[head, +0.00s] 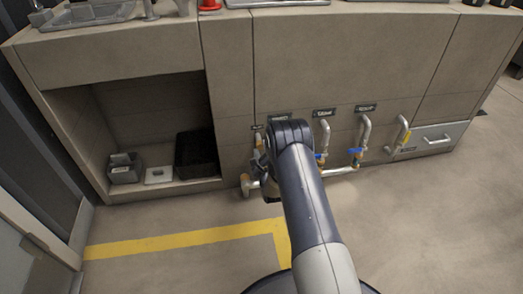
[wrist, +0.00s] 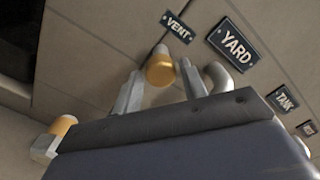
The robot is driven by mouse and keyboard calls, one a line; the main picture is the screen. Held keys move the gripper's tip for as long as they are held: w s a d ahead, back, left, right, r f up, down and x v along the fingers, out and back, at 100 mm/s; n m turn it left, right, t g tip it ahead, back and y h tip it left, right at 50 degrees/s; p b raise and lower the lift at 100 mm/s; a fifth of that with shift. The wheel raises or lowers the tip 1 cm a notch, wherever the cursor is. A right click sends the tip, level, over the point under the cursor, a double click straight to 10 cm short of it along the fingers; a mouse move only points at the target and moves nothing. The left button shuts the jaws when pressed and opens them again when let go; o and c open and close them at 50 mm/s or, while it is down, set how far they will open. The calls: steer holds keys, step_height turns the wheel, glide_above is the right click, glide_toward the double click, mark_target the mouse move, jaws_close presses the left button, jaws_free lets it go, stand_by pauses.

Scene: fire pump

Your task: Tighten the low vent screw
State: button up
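In the wrist view, a brass-coloured round cap (wrist: 160,68) sits just beside the VENT plate (wrist: 177,27). My gripper (wrist: 161,76) is open, with one finger on either side of this cap and narrow gaps showing. A second brass-coloured cap on a pale pipe end (wrist: 58,132) shows at the lower left, apart from the fingers. In the head view, a low pipe end with a brass-coloured part (head: 246,183) stands near the floor, just left of my gripper (head: 262,170). My arm hides part of this area. I cannot tell from the frames which cap is the low vent screw.
The YARD plate (wrist: 235,44) and TANK plate (wrist: 284,97) follow to the right. Pale pipes with blue handles (head: 355,152) and a yellow-handled pipe (head: 404,135) stand along the cabinet front. A black crate (head: 196,153) sits in the open bay. The floor is clear.

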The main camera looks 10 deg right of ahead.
steer(key=shift+o, duration=1)
steer(key=s+p, duration=0.3)
steer(key=s, duration=0.8)
steer(key=shift+p, duration=0.35)
steer(key=shift+w, duration=0.15)
steer(key=w+b, duration=0.3)
steer(key=w, duration=0.7)
steer(key=shift+w+b, duration=0.4)
steer(key=shift+s, duration=0.1)
